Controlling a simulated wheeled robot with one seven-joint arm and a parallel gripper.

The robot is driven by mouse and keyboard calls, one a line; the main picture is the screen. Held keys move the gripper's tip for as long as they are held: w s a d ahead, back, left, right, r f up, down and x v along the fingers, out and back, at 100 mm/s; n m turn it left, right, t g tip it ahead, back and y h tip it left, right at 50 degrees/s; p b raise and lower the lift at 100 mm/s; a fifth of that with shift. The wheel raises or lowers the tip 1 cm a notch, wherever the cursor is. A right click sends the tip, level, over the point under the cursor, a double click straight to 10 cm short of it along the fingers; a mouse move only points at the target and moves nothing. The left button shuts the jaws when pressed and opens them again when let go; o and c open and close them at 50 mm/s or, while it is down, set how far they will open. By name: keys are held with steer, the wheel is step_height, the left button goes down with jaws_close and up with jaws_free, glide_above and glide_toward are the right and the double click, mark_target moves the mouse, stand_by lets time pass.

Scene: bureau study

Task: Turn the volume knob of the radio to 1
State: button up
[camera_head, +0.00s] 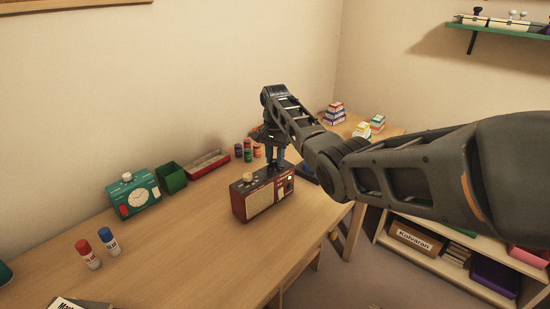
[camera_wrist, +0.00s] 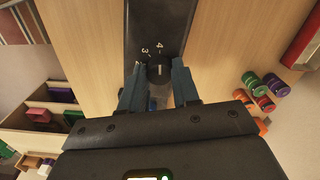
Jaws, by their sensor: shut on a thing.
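The dark red radio (camera_head: 241,204) with a cream front grille stands on the desk. My gripper (camera_head: 275,160) points straight down onto the right part of its top. In the wrist view the radio's black top panel (camera_wrist: 160,18) shows the printed numbers 3 and 4. My gripper (camera_wrist: 158,76) has its two blue-grey fingers closed on the sides of the dark volume knob (camera_wrist: 159,70), just below those numbers. A pale mark shows on the knob, roughly toward the 4. The other numbers are hidden. The fingers hide the knob in the head view.
A cream knob (camera_head: 248,177) stands on the radio's left top. Small coloured pots (camera_head: 248,151) are behind the radio.

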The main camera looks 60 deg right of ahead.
jaws_close()
steer(key=n+p, duration=0.1)
steer(key=n, duration=0.3)
steer(key=shift+r+n+p, duration=0.1)
steer(key=shift+n+p, duration=0.2)
steer(key=n, duration=0.3)
steer(key=shift+n+p, duration=0.4)
steer(key=n, duration=0.3)
steer(key=shift+n, duration=0.3)
steer(key=n+p, duration=0.1)
steer(key=n, duration=1)
steer(key=shift+n, duration=0.3)
